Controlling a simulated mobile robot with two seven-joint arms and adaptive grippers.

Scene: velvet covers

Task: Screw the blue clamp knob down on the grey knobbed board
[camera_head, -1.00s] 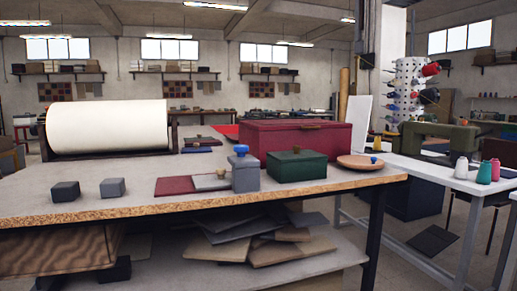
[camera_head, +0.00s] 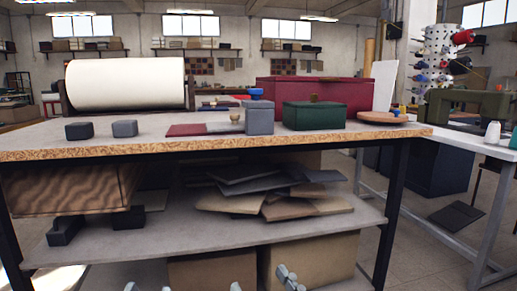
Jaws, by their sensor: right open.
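The blue clamp knob (camera_head: 255,93) sits on top of an upright grey block (camera_head: 259,118) on the workbench. The flat grey board (camera_head: 223,128) lies just left of that block, next to a dark red panel (camera_head: 186,130). A small brass-coloured knob (camera_head: 234,115) shows by the board; its exact contact is too small to tell. My right gripper (camera_head: 287,276) shows in part at the bottom edge, open and empty, low in front of the bench and far from the knob. Small grey tips at the bottom edge, left of it, may be my left gripper, mostly cut off.
The workbench (camera_head: 80,148) has a chipped front edge and a lower shelf (camera_head: 200,235) with loose boards. A green box (camera_head: 313,115), a red box (camera_head: 345,93) and a wooden dish (camera_head: 381,118) stand right of the block. Two dark blocks stand at left. A white table is at right.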

